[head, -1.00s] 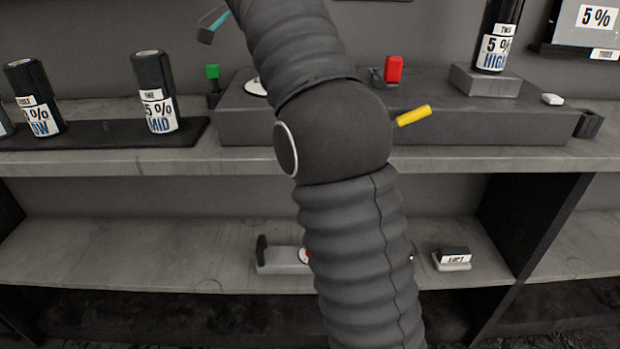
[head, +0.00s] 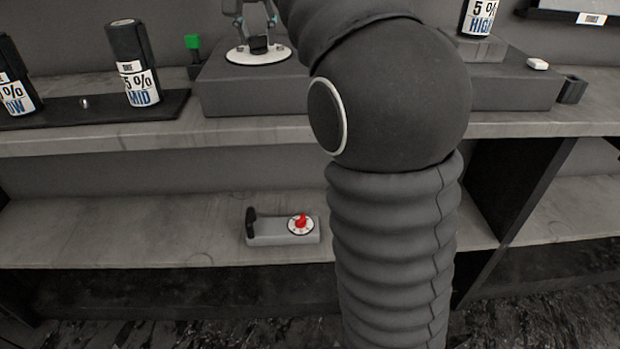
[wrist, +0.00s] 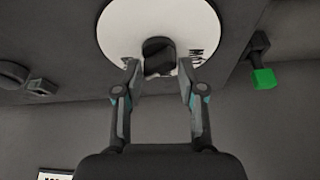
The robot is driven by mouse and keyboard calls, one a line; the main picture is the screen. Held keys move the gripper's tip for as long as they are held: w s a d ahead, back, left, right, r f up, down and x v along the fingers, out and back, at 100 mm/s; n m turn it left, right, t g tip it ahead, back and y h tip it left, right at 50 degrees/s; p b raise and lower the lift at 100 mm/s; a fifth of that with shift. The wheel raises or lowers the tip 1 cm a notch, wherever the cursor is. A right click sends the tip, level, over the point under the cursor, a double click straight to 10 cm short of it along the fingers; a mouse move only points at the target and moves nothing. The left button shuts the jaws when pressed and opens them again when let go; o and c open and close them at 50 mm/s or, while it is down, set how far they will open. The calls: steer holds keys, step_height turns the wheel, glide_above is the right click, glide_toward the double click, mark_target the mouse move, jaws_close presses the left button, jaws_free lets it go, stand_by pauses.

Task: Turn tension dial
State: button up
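A white round dial plate (head: 240,56) with a black knob (head: 259,44) sits on the grey box on the upper shelf. In the wrist view the plate (wrist: 115,38) has dark marks at its right edge, and the knob (wrist: 158,52) stands at its middle. My gripper (wrist: 158,66) is open, with one fingertip on each side of the knob. Small gaps seem to show between the fingertips and the knob, but I cannot tell whether either touches. In the head view my gripper (head: 254,24) is partly cut off by the top edge.
A green block (head: 192,42) on a dark post stands left of the grey box (head: 290,103). Labelled rolls (head: 135,65) stand on a dark tray at the left. My arm hides the box's middle.

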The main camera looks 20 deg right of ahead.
steer(key=n+y, duration=0.1)
steer(key=n, duration=0.2)
steer(key=n+y+b, duration=0.1)
steer(key=n, duration=0.2)
steer(key=shift+f+n+y+b, duration=0.1)
steer(key=shift+n+y+b, duration=0.3)
steer(key=p+v, duration=0.2)
steer(key=v, duration=1.2)
steer(key=s+f+b, duration=0.1)
steer(key=s+f, duration=0.6)
steer(key=f, duration=0.4)
steer(key=s+f+m+b, duration=0.1)
steer(key=s+f, duration=0.6)
steer(key=f, duration=0.4)
steer(key=s+f+t+b, duration=0.1)
steer(key=s+f+b, duration=0.1)
steer(key=s+f, duration=0.5)
step_height(320, 180, down, 4)
steer(key=shift+s+a+f+m+h, duration=0.1)
steer(key=shift+s+a+m+h, duration=0.2)
steer(key=shift+s+a+h, duration=0.15)
